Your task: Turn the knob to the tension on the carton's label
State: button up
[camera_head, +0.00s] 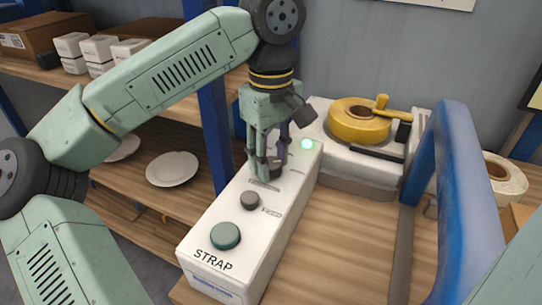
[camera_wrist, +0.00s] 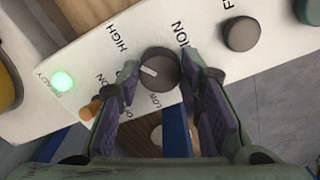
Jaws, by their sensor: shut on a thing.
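The white control box marked STRAP (camera_head: 214,262) stands on the wooden bench. Its dark grey tension knob (camera_wrist: 160,74) is in the middle of the wrist view, between the printed words HIGH and LOW. A pale mark on the knob points to the left side of that view. My gripper (camera_head: 268,166) is over the box from above, its fingers (camera_wrist: 158,84) closed on either side of the knob. In the head view the fingers partly hide the knob. A brown carton (camera_head: 38,28) with a white label sits on the upper left shelf; the label is too small to read.
A second grey knob (camera_head: 250,200) and a teal button (camera_head: 225,236) are nearby on the box. A green light (camera_head: 307,144) glows at its far end. A yellow strap reel (camera_head: 358,122) stands behind. A blue post (camera_head: 470,200) rises at right. White plates (camera_head: 172,169) lie on the lower shelf.

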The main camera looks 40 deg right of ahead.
aim_at(271, 162)
jog(key=n+b, duration=0.1)
jog(key=n, duration=0.4)
jog(key=shift+n, duration=0.4)
jog(key=n+b, duration=0.1)
jog(key=n, duration=0.3)
jog(key=shift+n, duration=0.7)
jog(key=o, duration=1.2)
jog(key=shift+c, duration=0.2)
notch_tip(271, 162, up, 8)
jog(key=shift+f, duration=0.2)
